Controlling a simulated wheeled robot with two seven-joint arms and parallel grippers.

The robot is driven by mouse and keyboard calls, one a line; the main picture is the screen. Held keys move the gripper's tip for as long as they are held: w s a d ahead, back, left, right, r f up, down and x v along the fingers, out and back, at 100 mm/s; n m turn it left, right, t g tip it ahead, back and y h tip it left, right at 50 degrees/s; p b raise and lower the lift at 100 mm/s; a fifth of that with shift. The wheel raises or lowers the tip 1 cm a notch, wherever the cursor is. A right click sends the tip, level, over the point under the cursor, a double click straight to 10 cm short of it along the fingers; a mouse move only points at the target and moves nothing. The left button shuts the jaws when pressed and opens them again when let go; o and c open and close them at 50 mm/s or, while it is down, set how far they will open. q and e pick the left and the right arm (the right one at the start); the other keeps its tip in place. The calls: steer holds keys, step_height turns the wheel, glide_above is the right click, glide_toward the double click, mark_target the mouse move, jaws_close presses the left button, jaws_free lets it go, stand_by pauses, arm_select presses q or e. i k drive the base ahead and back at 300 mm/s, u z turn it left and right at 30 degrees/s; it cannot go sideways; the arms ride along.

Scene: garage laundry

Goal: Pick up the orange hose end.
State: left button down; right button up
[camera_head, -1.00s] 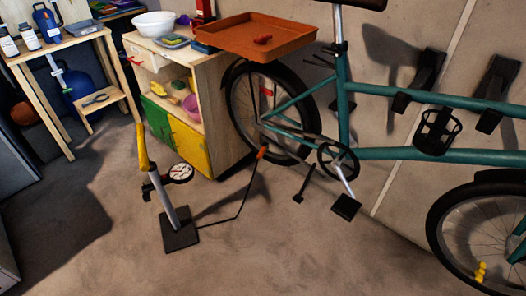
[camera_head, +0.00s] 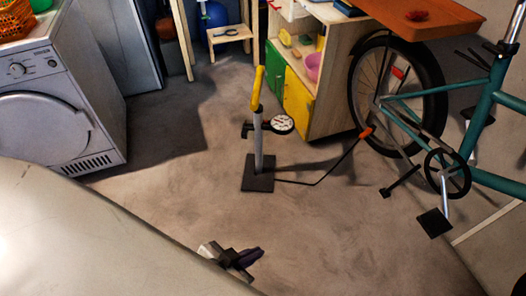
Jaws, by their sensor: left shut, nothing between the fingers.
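The orange hose end (camera_head: 366,132) is at the upper tip of a thin black hose (camera_head: 335,165), by the bicycle's rear wheel. The hose runs from the foot of a floor pump (camera_head: 258,150) with a yellow handle and a round white gauge. The pump stands upright on the grey floor. My left gripper (camera_head: 240,262) is at the bottom of the head view, well to the left of and nearer than the hose end. It is shut and empty, apart from pump and hose. My right gripper is not in view.
The teal bicycle (camera_head: 399,95) stands at the right. A wooden cabinet (camera_head: 328,100) with green and yellow doors is behind the pump. A white front-loading machine (camera_head: 55,110) stands at the left. The floor (camera_head: 330,230) between my gripper and the pump is clear.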

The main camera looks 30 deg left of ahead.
mark_target(373, 128)
steer(key=u, duration=0.2)
steer(key=k, duration=0.25)
steer(key=u, duration=2.2)
steer(key=i, duration=0.15)
steer(key=z, duration=2)
steer(key=i, duration=1.2)
steer(key=z, duration=1.4)
steer(key=i, duration=0.25)
steer(key=z, duration=0.2)
